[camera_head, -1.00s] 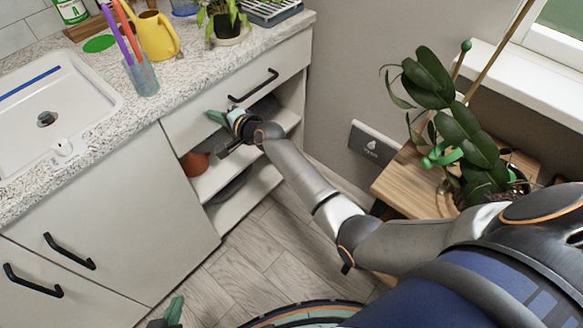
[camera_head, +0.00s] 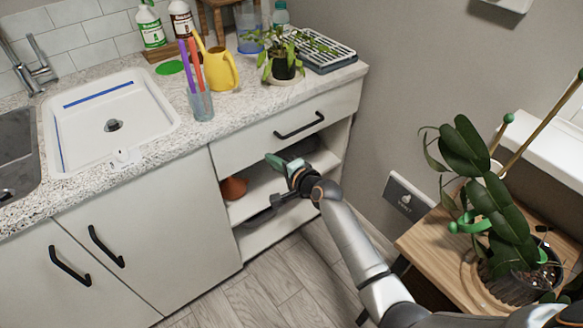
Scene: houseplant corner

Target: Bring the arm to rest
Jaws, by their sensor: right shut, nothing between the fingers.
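My right arm (camera_head: 352,245) reaches up from the bottom right across the front of the cabinet. Its gripper (camera_head: 275,161) is shut and empty, with green fingertips pointing left. It is in front of the open shelves, below the drawer with the black handle (camera_head: 299,125). In this view it overlaps the shelf opening, and I cannot tell how close it is to the shelf edges. My left gripper is not in view.
An orange-brown pot (camera_head: 233,188) stands on the open shelf (camera_head: 250,204). The counter (camera_head: 235,108) holds a yellow watering can (camera_head: 222,70), a glass of tools (camera_head: 201,105) and a potted plant (camera_head: 284,68). A wooden stand (camera_head: 425,245) with a tall plant is right of the arm.

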